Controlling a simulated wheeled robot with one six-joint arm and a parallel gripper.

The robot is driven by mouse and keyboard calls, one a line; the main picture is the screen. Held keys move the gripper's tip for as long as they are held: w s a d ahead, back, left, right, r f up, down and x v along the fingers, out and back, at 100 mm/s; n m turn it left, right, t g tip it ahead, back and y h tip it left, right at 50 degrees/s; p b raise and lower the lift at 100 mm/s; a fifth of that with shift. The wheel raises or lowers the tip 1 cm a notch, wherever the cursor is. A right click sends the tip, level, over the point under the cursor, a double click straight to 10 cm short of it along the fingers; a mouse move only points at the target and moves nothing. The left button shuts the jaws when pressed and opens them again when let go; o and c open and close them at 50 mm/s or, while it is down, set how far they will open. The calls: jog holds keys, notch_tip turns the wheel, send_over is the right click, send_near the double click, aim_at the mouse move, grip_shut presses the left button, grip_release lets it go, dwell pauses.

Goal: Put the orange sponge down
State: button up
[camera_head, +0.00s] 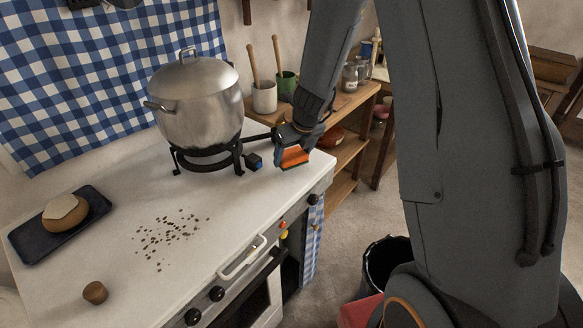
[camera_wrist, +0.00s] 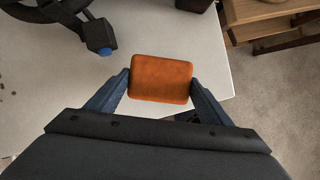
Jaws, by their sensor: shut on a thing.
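The orange sponge (camera_head: 294,157) is at the right end of the white counter, beside the pot stand. My gripper (camera_head: 292,141) is shut on it. In the wrist view the sponge (camera_wrist: 161,78) sits between my two blue-grey fingers (camera_wrist: 160,88), with a finger at its left and right sides. White counter top shows around and behind the sponge, with the counter's right edge close by. I cannot tell whether the sponge touches the counter or hangs a little above it.
A steel pot (camera_head: 197,103) stands on a black burner stand (camera_head: 207,158) just left of my gripper. Brown crumbs (camera_head: 168,238) lie mid-counter. A dark tray (camera_head: 40,243) with a bread-like item (camera_head: 64,213) and a cork-like piece (camera_head: 95,292) are left. Wooden shelves (camera_head: 345,150) stand behind.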

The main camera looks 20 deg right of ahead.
aim_at(293, 164)
jog(key=shift+f+b, duration=1.4)
jog(key=shift+f, duration=0.45)
jog(key=shift+f, duration=0.2)
jog(key=o, duration=1)
jog(key=shift+r, duration=0.1)
jog(key=a+p+v, duration=0.1)
jog(key=p+v, duration=0.4)
jog(key=v, duration=0.7)
jog(key=s+r+n+g, duration=0.1)
jog(key=s+r+n, duration=0.1)
jog(key=s+n, duration=0.8)
jog(key=s+r+n+g+h, duration=0.1)
jog(key=s+r+n, duration=0.2)
jog(key=s+n, duration=0.7)
jog(key=n, duration=1.3)
jog(key=shift+a+r, duration=0.15)
jog(key=shift+r, duration=0.15)
